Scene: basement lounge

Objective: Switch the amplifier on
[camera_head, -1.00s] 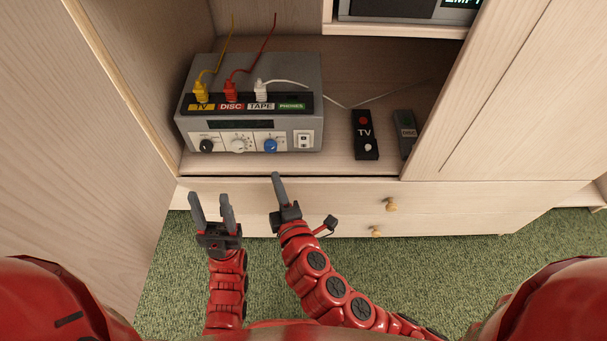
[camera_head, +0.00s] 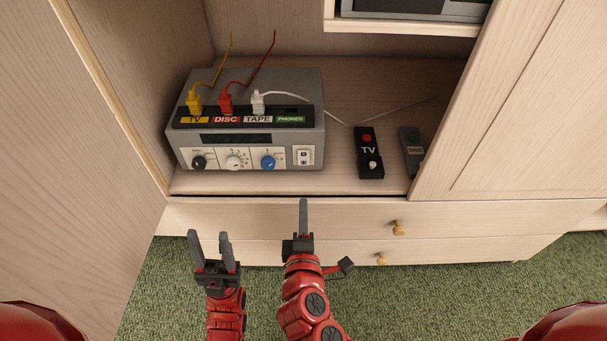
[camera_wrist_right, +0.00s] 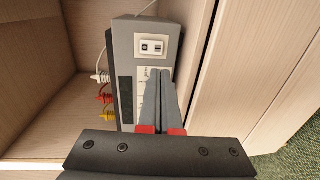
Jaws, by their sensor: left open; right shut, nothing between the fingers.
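The grey amplifier (camera_head: 248,122) stands on the cabinet shelf at the left in the head view. Its front has a black knob (camera_head: 199,162), a white knob (camera_head: 234,162), a blue knob (camera_head: 268,162) and a white rocker switch (camera_head: 304,156) at the right end. The display strip (camera_head: 236,138) is dark. The switch also shows in the right wrist view (camera_wrist_right: 152,46), beyond the fingertips. My right gripper (camera_head: 303,204) is shut and empty, in front of and below the switch, apart from it. My left gripper (camera_head: 209,240) is open and empty, lower left of the amplifier.
A TV remote (camera_head: 368,153) and a DISC remote (camera_head: 411,151) lie right of the amplifier. Yellow, red and white plugs sit in its top. The cabinet's side panels bound the shelf. Drawers with knobs (camera_head: 398,228) are below, above green carpet (camera_head: 430,290).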

